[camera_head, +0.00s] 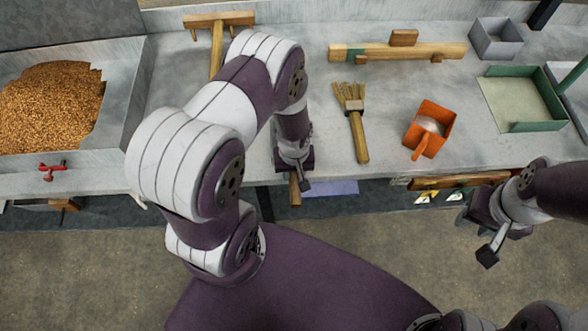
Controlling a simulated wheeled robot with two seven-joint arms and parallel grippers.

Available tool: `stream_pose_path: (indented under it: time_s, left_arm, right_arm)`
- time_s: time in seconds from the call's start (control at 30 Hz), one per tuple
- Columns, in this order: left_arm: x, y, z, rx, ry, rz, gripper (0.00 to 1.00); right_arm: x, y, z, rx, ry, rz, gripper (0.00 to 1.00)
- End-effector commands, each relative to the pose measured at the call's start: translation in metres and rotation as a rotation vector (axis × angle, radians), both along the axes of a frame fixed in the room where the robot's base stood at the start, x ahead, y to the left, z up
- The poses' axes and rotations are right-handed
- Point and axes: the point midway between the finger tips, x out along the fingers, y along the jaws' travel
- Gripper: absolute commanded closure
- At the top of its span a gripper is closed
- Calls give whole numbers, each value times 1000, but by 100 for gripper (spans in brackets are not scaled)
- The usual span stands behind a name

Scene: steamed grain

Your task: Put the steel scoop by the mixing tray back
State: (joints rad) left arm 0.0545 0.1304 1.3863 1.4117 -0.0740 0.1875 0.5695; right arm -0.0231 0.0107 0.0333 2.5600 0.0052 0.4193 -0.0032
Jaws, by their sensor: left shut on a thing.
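My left gripper (297,180) is at the front edge of the grey worktop, shut on a wooden handle (295,193) that points down past the edge. What the handle belongs to is hidden behind the gripper and arm. I cannot make out a steel scoop head. A grey tray with brown grain (122,108) is at the left; my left arm stands between it and the gripper. An orange scoop (418,142) with pale contents lies to the right on the worktop. My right gripper (476,238) is open and empty, in front of the worktop at the right.
A wooden brush (358,135) lies between my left gripper and the orange scoop. A wooden T-shaped tool (217,50), a wooden bar (385,51), a grey box (495,48) and a green-rimmed tray (530,127) are further back. A red clamp (50,170) is at the left front edge.

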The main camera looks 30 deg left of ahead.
Motion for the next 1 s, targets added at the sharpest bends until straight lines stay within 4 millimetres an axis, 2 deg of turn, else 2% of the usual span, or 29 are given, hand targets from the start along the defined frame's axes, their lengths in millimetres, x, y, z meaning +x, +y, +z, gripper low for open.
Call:
stream_pose_path:
  time_s: [0.67,0.7,0.8,1.0]
  left_arm:
    - [1,0,-8,1,-1,-1,100]
    - [1,0,-8,0,-1,-1,67]
    - [1,0,-7,1,-1,-1,40]
    - [0,0,-7,1,-1,-1,40]
  right_arm:
    - [0,0,-6,0,0,0,62]
    - [0,0,-6,0,0,0,62]
    - [0,0,-6,0,0,0,62]
    - [0,0,-6,0,0,0,62]
